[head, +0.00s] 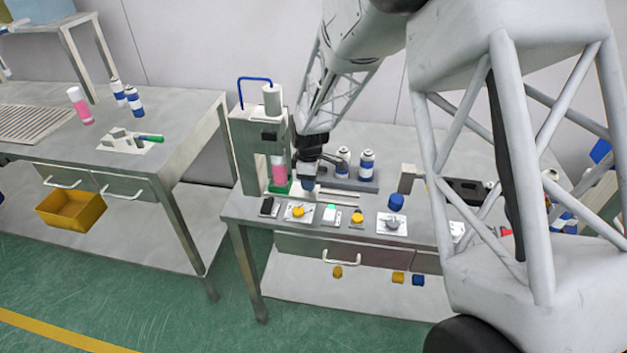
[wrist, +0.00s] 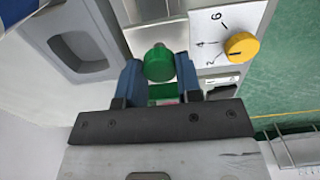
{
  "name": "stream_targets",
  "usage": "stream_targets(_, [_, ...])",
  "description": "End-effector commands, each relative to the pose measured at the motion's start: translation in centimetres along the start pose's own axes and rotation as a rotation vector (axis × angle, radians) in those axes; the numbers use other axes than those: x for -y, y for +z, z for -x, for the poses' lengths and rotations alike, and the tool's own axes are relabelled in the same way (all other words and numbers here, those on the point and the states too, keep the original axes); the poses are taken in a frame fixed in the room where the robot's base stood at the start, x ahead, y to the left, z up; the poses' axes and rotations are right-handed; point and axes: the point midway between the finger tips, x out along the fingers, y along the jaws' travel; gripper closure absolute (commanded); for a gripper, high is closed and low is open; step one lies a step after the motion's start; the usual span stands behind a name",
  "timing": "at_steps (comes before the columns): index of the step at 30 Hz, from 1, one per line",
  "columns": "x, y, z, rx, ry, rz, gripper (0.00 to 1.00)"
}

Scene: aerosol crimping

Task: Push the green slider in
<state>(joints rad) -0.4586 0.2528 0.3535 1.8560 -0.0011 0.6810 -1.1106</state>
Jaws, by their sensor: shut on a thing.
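The green slider (head: 281,188) is at the foot of the grey crimping machine (head: 247,150), and a pink can (head: 278,170) stands above it. In the wrist view, the slider's round green knob (wrist: 159,63) shows between the blue fingertips of my gripper (wrist: 160,80), with more green visible behind it. My gripper (head: 308,182) is low beside the slider, on its right in the head view. It is shut on the slider's green knob. The fingers hide part of the slider, so I cannot tell exactly how far in it sits.
A dial with a yellow knob (wrist: 241,46) is close to the right of my gripper in the wrist view. Several controls line the bench front, including a green button (head: 330,209) and a blue knob (head: 396,202). White and blue cans (head: 366,165) stand on a grey tray behind.

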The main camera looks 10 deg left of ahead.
Motion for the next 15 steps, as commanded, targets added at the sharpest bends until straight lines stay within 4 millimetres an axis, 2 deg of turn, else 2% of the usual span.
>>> stream_targets(6, [-0.09, -0.32, 0.17, -0.003, 0.004, 0.002, 1.00])
stream_targets(7, [-0.09, -0.33, 0.17, -0.003, 0.004, 0.002, 0.62])
stream_targets(11, [-0.06, -0.26, 0.14, -0.003, 0.003, 0.001, 0.42])
stream_targets(15, [-0.03, -0.21, 0.11, -0.002, 0.002, 0.001, 0.41])
